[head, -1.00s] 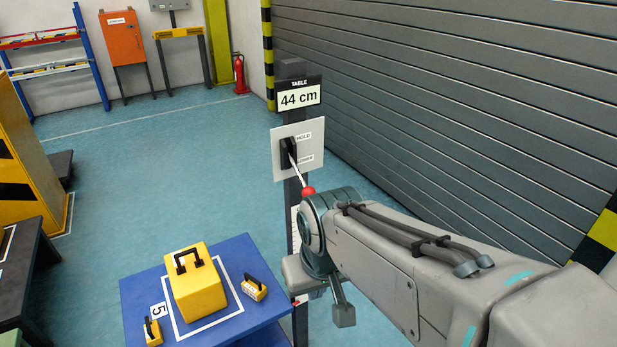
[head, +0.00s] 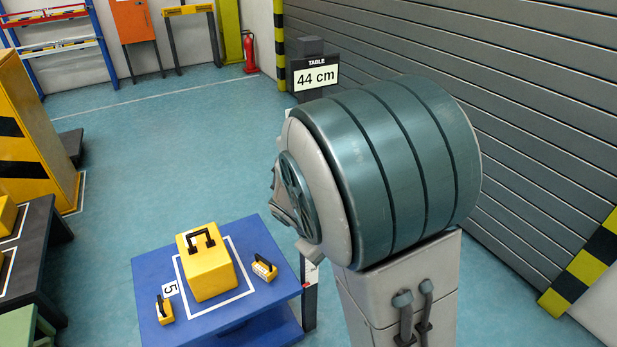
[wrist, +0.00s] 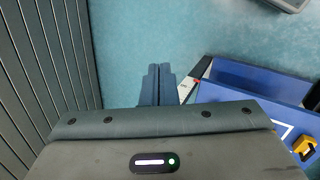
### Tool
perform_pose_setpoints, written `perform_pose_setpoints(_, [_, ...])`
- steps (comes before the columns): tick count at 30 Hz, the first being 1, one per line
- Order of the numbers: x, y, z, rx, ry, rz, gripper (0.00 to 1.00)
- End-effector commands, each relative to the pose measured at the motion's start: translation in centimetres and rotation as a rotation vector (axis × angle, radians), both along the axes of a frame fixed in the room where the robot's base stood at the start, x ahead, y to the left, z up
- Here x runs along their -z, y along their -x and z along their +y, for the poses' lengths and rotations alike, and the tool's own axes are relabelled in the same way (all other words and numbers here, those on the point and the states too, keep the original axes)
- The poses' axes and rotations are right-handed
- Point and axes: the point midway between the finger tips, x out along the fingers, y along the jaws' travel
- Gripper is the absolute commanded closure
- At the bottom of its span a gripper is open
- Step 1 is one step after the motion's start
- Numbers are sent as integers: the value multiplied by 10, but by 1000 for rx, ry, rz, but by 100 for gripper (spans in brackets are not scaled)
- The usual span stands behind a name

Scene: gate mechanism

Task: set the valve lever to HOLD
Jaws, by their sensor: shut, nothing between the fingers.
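The valve lever and its labelled plate are hidden behind my arm in the head view, so I cannot see the lever's setting. The top of their post (head: 308,47) shows above the arm, with a "TABLE 44 cm" sign (head: 316,77). My gripper (wrist: 157,72) shows in the wrist view as two dark fingers side by side, shut and empty, over the teal floor. No lever is seen between or beside the fingers. In the head view the gripper is hidden behind the arm.
A blue table (head: 145,275) stands left of the post and carries a yellow block (head: 208,270) with a black handle and two small yellow pieces. A grey slatted shutter (head: 520,90) runs along the right. Open floor (head: 190,150) lies beyond the table.

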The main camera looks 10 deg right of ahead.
Motion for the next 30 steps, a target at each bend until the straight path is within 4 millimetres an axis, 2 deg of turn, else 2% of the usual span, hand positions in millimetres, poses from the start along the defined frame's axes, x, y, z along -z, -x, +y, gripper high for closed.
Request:
perform_pose_setpoints(4, [2,-29,10,-142,193,-17,100])
perform_pose_setpoints(8, [-10,-55,24,-269,363,-62,100])
perform_pose_setpoints(15, [-59,-94,75,-494,656,-198,100])
perform_pose_setpoints(21, [-94,-105,113,-604,797,-289,100])
perform_pose_setpoints(25, [-103,-107,122,-628,829,-312,100])
perform_pose_setpoints(30, [-101,-118,112,-627,834,-314,100])
